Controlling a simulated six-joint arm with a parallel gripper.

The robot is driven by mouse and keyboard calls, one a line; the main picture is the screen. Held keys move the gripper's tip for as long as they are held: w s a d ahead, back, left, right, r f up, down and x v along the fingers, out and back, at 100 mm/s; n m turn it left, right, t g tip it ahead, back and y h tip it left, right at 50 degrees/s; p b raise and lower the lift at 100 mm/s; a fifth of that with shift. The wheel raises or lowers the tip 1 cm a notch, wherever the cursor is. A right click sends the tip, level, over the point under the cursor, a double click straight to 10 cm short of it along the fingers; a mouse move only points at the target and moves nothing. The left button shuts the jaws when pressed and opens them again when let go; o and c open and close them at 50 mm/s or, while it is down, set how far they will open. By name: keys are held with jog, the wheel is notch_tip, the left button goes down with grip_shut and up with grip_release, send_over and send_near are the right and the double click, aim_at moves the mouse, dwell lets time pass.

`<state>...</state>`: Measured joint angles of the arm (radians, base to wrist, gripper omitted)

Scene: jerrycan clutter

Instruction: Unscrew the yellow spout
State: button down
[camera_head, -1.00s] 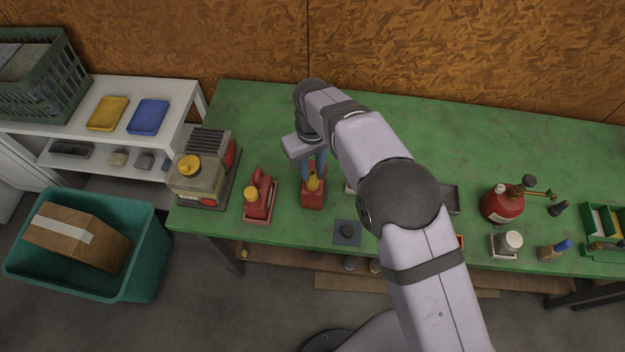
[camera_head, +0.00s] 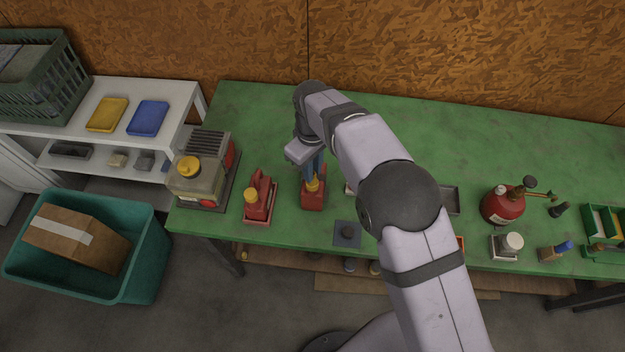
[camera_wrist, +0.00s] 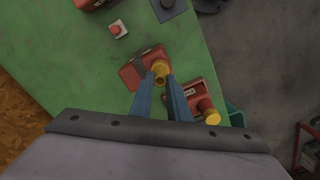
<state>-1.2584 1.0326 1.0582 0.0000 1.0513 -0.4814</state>
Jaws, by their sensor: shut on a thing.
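The yellow spout (camera_head: 313,185) stands on top of a red jerrycan (camera_head: 312,201) on the green bench. My gripper (camera_head: 313,178) reaches down from above with its blue fingers at the spout. In the wrist view the fingertips of my gripper (camera_wrist: 166,80) are on either side of the yellow spout (camera_wrist: 160,70), closed on it. The red jerrycan (camera_wrist: 133,75) is upright below. A second red jerrycan (camera_head: 260,198) with a yellow cap (camera_head: 250,195) stands to the left in a red tray, close beside the first.
A generator (camera_head: 200,175) with a yellow cap stands at the bench's left end. A dark square pad (camera_head: 347,234) lies near the front edge. A red gas bottle (camera_head: 502,205) stands far right. The back of the green bench (camera_head: 260,115) is clear.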

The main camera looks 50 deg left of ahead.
jog(key=shift+n, duration=0.7)
jog(key=n, duration=0.4)
jog(key=shift+n, duration=0.6)
jog(key=n, duration=0.4)
jog(key=shift+a+r+n, duration=0.1)
jog(key=shift+n, duration=0.4)
